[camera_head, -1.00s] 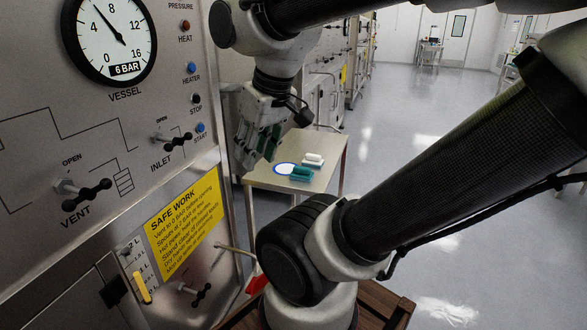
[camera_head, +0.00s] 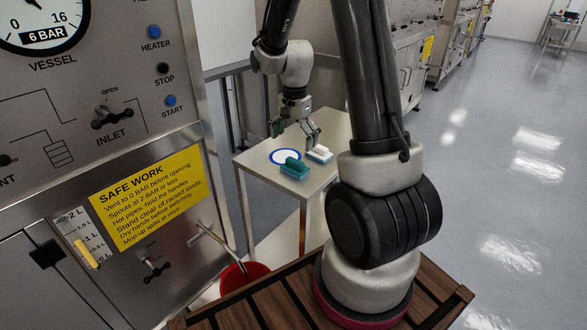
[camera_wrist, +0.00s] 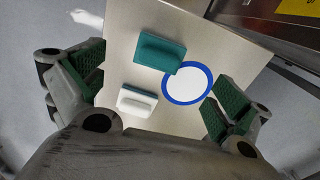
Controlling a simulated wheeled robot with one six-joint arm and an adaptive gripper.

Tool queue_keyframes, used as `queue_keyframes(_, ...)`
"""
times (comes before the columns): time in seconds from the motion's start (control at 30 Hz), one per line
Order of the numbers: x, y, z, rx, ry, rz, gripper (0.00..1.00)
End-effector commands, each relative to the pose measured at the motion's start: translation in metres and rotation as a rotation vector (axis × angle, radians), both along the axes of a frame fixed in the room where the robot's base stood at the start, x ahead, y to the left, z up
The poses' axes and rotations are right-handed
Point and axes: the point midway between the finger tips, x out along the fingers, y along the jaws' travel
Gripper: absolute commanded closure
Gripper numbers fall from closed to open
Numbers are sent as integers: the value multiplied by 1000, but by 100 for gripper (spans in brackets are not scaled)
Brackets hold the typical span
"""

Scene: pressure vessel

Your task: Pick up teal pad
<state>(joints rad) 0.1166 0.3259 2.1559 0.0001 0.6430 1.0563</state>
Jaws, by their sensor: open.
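The teal pad (camera_head: 293,168) lies on the small side table (camera_head: 262,205), at the edge of a white disc with a blue ring (camera_head: 281,156). In the wrist view the teal pad (camera_wrist: 158,52) is a block with a raised grip, near the top middle between my fingers. My gripper (camera_head: 296,135) is open and empty above the table, behind the teal pad in the head view. In the wrist view my gripper's green-lined fingers (camera_wrist: 158,95) stand wide apart. A white pad (camera_wrist: 137,100) lies beside the teal one; it also shows in the head view (camera_head: 319,154).
The steel vessel panel (camera_head: 110,90) with gauge, knobs and yellow sign (camera_head: 150,197) stands on the left. A slatted wooden platform (camera_head: 240,318) is in front. Open floor lies to the right.

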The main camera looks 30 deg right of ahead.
Motion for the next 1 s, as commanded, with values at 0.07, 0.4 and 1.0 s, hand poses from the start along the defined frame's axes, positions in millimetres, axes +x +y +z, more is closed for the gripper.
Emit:
queue_keyframes(0.07, 4, -2, -13, 1, 13, -36, 0)
queue_keyframes(0.4, 6, -2, -56, 3, 21, -57, 0)
queue_keyframes(1.0, 8, -1, -96, 2, 17, -55, 13)
